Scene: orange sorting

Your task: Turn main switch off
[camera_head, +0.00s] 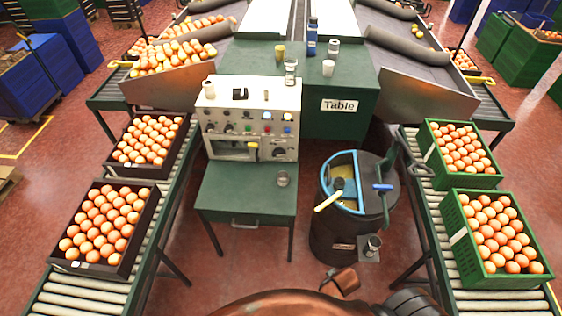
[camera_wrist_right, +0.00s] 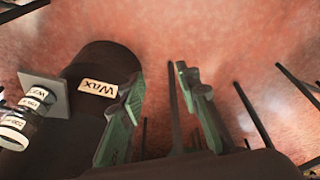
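The control panel (camera_head: 247,117) is a cream-coloured box on a green desk in the head view. The labels are too small to read, so I cannot tell which control is the main switch. My right gripper (camera_wrist_right: 157,82) shows in the right wrist view with its two green fingers apart and nothing between them. It is away from the panel, near a dark drum. My left gripper is not in view.
The dark wax drum (camera_wrist_right: 103,62) with a blue-rimmed opening (camera_head: 342,183) stands right of the desk (camera_head: 240,186). Roller conveyors with crates of oranges flank both sides. Red floor is free in front of the desk.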

